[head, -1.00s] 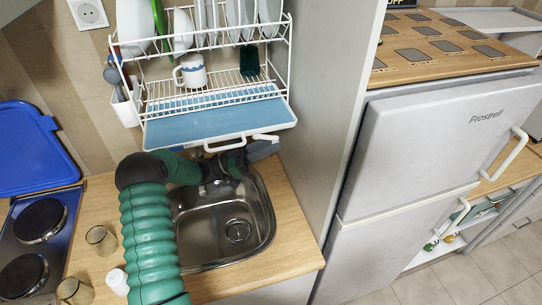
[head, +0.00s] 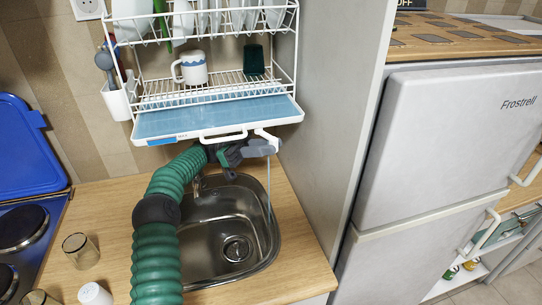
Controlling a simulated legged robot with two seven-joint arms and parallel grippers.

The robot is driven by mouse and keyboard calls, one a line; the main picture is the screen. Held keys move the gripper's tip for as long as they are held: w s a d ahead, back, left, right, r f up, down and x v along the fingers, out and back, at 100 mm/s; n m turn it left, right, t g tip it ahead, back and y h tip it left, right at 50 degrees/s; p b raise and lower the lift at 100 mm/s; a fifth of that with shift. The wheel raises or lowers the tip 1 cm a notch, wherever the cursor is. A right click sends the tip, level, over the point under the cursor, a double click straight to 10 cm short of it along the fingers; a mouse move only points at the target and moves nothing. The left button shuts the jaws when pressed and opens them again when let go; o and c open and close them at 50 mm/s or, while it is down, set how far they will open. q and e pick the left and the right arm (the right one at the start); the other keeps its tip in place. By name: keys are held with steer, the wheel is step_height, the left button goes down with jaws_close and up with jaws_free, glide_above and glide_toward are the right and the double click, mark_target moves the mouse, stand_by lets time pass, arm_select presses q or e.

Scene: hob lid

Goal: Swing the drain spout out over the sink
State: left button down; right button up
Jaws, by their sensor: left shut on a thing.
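The white drain spout (head: 267,137) is at the front right of the blue drip tray (head: 215,119) under the dish rack. It points outward over the sink (head: 238,271), and a thin stream of water (head: 269,185) falls from it towards the sink's right side. My left gripper (head: 262,148) is at the spout, just below the tray's front edge, shut on it. Its fingertips are small and partly hidden. My left arm reaches up from the bottom across the sink's left side. My right gripper is out of view.
The white dish rack (head: 296,58) above holds plates, a mug (head: 190,68) and a dark green cup (head: 254,60). A tall fridge (head: 450,140) stands right of the sink. Glasses (head: 80,250), a white cup (head: 95,294) and a hob (head: 22,229) are on the left.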

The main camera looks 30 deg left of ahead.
arm_select(q)
steer(key=shift+s+a+g+b, duration=0.1)
steer(key=shift+g+b, duration=0.3)
steer(key=c, duration=1.6)
jaws_free()
steer(key=shift+c, duration=0.2)
steer(key=o, duration=0.4)
steer(key=shift+s+a, duration=0.1)
steer(key=shift+a, duration=0.1)
steer(key=shift+c, duration=0.2)
